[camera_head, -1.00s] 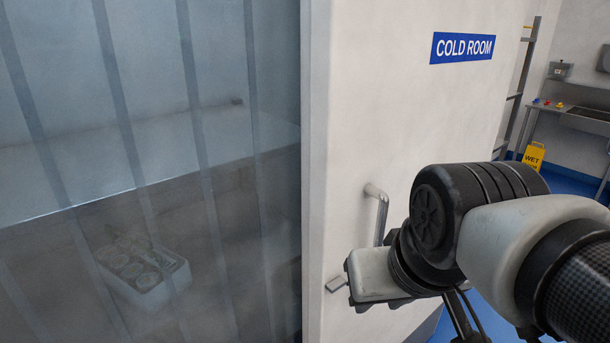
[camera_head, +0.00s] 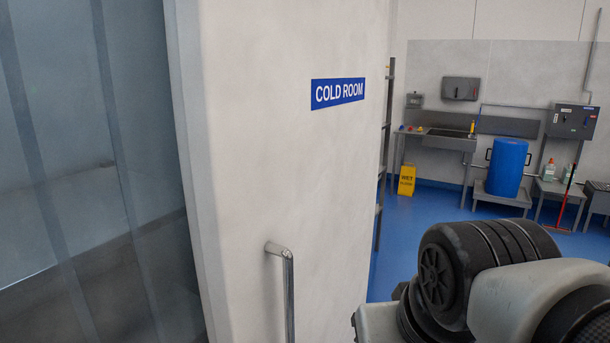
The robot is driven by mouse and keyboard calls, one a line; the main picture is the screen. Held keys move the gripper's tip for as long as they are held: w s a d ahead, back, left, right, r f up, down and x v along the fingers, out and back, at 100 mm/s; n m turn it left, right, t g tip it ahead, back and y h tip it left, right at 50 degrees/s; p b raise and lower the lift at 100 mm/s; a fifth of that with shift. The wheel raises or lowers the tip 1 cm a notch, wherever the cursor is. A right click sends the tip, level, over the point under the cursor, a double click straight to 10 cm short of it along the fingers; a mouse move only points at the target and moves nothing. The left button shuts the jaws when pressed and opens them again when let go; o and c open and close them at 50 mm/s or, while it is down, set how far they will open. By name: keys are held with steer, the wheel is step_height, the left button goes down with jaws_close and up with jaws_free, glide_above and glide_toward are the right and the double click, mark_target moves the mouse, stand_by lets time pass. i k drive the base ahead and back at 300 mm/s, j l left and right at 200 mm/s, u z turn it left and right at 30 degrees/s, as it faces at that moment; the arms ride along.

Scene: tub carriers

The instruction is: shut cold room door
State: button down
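The cold room door (camera_head: 270,170) is a thick white panel with a blue "COLD ROOM" sign (camera_head: 338,93). It stands open, beside a doorway hung with clear strip curtains (camera_head: 85,180) at the left. Its metal bar handle (camera_head: 288,290) is at the lower middle, and the handle's lower end is cut off by the picture edge. My arm's dark and grey wrist links show at the lower right, to the right of the handle and apart from it in the picture. My gripper's fingers are below the picture and cannot be seen.
Beyond the door lies a blue floor (camera_head: 440,210) with open room. A grey rack (camera_head: 384,160) stands just behind the door's edge.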

mark_target(283, 100)
steer(key=i+l, duration=1.45)
steer(key=i+l+u, duration=0.1)
steer(key=i+l, duration=0.6)
steer(key=l, duration=0.15)
steer(key=i+l, duration=0.7)
steer(key=l, duration=0.15)
